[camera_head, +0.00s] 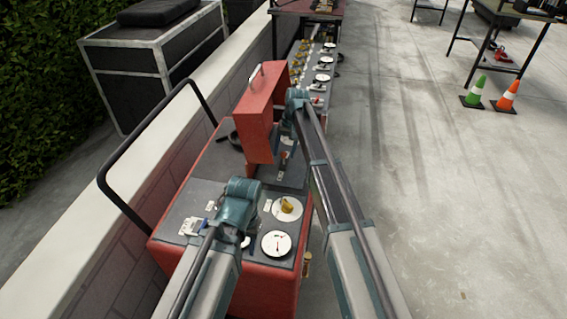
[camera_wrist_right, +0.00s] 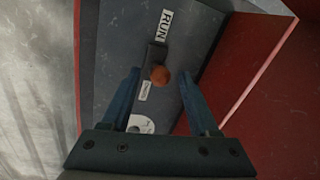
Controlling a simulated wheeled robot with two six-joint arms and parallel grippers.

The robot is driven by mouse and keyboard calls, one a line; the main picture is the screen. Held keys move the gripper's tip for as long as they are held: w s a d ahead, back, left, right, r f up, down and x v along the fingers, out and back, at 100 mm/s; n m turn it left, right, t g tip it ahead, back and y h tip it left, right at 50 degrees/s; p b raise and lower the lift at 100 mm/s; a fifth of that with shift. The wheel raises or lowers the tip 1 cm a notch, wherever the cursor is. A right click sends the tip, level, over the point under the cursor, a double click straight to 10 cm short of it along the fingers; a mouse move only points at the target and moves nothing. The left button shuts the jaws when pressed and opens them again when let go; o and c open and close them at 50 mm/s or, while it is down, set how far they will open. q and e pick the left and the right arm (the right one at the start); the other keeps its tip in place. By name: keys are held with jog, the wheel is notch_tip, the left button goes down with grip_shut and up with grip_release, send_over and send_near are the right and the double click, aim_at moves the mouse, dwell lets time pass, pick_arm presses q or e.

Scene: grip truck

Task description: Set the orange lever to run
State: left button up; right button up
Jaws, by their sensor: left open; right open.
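The orange lever knob (camera_wrist_right: 161,75) sits on a dark arm on a grey panel in the right wrist view. A white RUN label (camera_wrist_right: 166,26) lies above it, and a second small label (camera_wrist_right: 146,91), too small to read, lies below it. The lever arm points up toward the RUN side. My right gripper (camera_wrist_right: 159,78) is open, with one finger on each side of the knob and gaps visible. In the head view the right gripper (camera_head: 291,146) is partly hidden beside the red box. My left gripper (camera_head: 246,240) is open over the cart's near part, its fingers mostly hidden.
A red box with a handle (camera_head: 262,110) stands on the red cart (camera_head: 265,280). White plates (camera_head: 276,244) with small items lie near its front. A black rail (camera_head: 115,165) runs along the left. A red wall (camera_wrist_right: 265,110) stands right of the panel. Open floor lies right.

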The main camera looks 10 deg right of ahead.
jog(key=shift+a+f+b, duration=0.2)
jog(key=shift+f+b, duration=0.45)
jog(key=shift+f, duration=0.5)
grip_shut()
